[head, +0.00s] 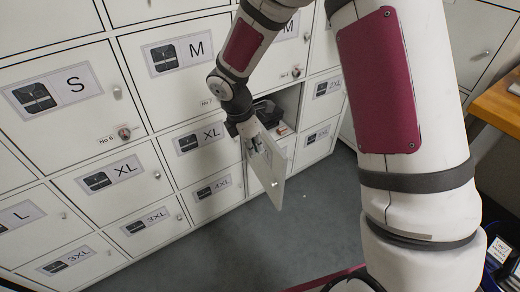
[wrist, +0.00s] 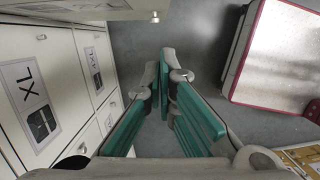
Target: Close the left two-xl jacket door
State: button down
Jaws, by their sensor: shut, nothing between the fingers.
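The open jacket door (head: 277,197) is a pale panel that swings out from the locker wall, with a small knob near its lower end. Its label is too small to read clearly. Behind it is an open compartment (head: 289,100) with dark contents. In the wrist view, a pale panel with a round knob (wrist: 155,16) crosses the top edge and seems to be this door. My gripper (wrist: 166,62) has teal finger pads, is shut and empty, and is beside the door, apart from the knob. In the head view the door mostly hides the fingers.
Closed lockers surround it: M (head: 185,60), XL (head: 200,140), 4XL (head: 213,192) and, to the right, one with a 2XL label (head: 328,88). Grey floor (head: 240,245) is clear in front. A wooden desk (head: 500,105) stands at right. A white-topped red-edged object (wrist: 282,55) shows in the wrist view.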

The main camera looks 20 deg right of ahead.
jog(key=w+d+f+b, duration=0.1)
jog(key=d+f, duration=0.5)
jog(key=f, duration=0.2)
jog(key=shift+w+d+r, duration=0.1)
dwell(0.3)
